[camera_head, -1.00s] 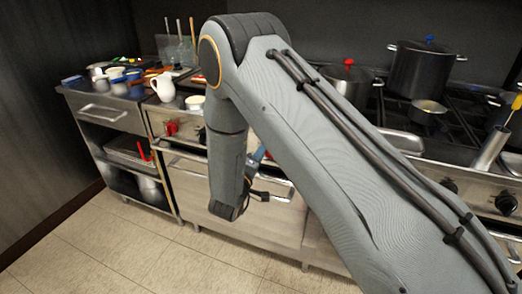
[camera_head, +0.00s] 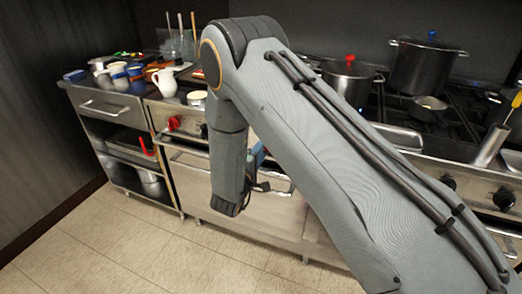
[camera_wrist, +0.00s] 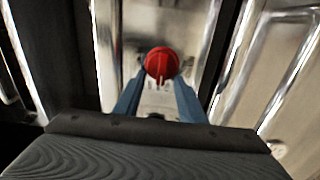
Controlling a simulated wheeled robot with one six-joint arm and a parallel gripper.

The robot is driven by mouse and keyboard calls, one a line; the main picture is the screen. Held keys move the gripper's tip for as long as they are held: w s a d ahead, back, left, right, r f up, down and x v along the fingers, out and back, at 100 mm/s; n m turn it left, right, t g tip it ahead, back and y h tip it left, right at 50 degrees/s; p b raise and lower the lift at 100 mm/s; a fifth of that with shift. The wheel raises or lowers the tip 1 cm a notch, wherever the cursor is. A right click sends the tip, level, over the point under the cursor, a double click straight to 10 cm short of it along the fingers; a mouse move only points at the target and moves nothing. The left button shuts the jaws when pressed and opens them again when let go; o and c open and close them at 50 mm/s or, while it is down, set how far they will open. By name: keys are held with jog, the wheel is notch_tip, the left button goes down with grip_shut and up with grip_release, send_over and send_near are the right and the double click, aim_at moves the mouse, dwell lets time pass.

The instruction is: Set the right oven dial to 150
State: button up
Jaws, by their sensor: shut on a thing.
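In the wrist view a red round dial (camera_wrist: 161,64) with a raised grip bar sits on a bright steel panel. The two blue fingers of my gripper (camera_wrist: 160,80) stand on either side of it, shut on it. Pale marks show just below the dial, too small to read. In the head view my forearm hides this dial, and only a bit of my gripper's blue finger (camera_head: 257,154) shows in front of the oven front (camera_head: 255,215). Another red dial (camera_head: 174,122) is in plain view on the panel to the left, apart from my gripper.
A steel oven handle (camera_head: 190,163) runs below the panel. A counter with a white pitcher (camera_head: 165,82), cups and utensils stands at the left, over open shelves. Pots (camera_head: 424,68) stand on the stove at the right, above black knobs (camera_head: 504,198). The tiled floor in front is clear.

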jog(key=shift+d+f, duration=0.1)
jog(key=shift+d, duration=0.05)
jog(key=o, duration=1)
jog(key=shift+s+a, duration=0.25)
jog(key=shift+s, duration=0.05)
jog(key=shift+b+v, duration=0.6)
jog(key=shift+v, duration=2.95)
